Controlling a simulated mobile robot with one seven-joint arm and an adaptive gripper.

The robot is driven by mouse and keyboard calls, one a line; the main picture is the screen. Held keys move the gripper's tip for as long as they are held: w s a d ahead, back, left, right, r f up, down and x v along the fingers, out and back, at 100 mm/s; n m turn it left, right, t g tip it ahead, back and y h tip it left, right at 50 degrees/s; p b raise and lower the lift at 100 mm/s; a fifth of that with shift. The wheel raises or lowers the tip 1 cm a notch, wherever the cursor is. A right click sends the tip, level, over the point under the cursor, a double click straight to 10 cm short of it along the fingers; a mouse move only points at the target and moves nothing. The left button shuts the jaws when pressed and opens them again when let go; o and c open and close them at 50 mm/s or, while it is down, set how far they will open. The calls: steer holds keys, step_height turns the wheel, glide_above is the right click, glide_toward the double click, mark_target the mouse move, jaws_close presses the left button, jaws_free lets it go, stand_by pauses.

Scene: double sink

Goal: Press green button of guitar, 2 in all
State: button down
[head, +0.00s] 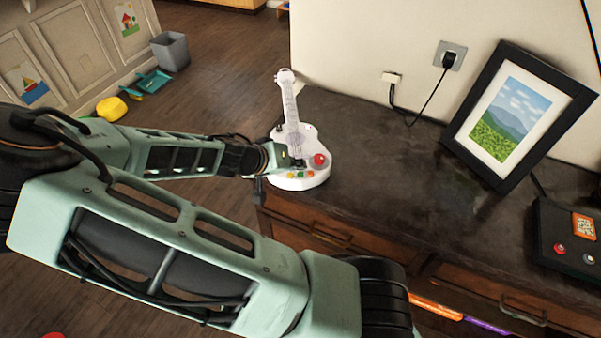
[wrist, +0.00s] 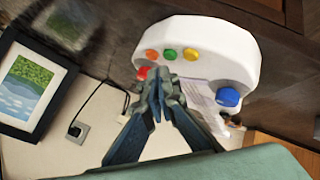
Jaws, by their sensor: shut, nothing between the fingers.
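The white toy guitar (head: 311,137) lies on the dark dresser top near its left end, neck toward the wall. Its green button (head: 302,174) sits in a row between a yellow and an orange button. In the wrist view the guitar (wrist: 205,30) appears turned round, with the green button (wrist: 170,54) just beyond my fingertips. My gripper (head: 298,163) is over the guitar body, beside the green button. Its fingers (wrist: 163,80) are shut with nothing between them. I cannot tell whether the tips touch the guitar.
A large red button (head: 319,159) is right of my gripper, and a blue button (wrist: 228,97) shows in the wrist view. A picture frame (head: 515,115) and a black box (head: 565,248) stand farther right on the dresser. The dresser top (head: 400,170) between is clear.

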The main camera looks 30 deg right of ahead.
mark_target(298, 175)
steer(key=shift+f, duration=0.1)
stand_by(0.3)
steer(key=shift+f+b, duration=0.3)
steer(key=shift+f+b, duration=0.35)
steer(key=shift+f, duration=0.15)
stand_by(0.6)
steer(key=shift+r, duration=0.15)
steer(key=shift+r+p, duration=0.75)
steer(key=shift+p, duration=0.05)
step_height(298, 175, up, 5)
steer(key=p, duration=0.4)
steer(key=shift+r, duration=0.1)
stand_by(0.8)
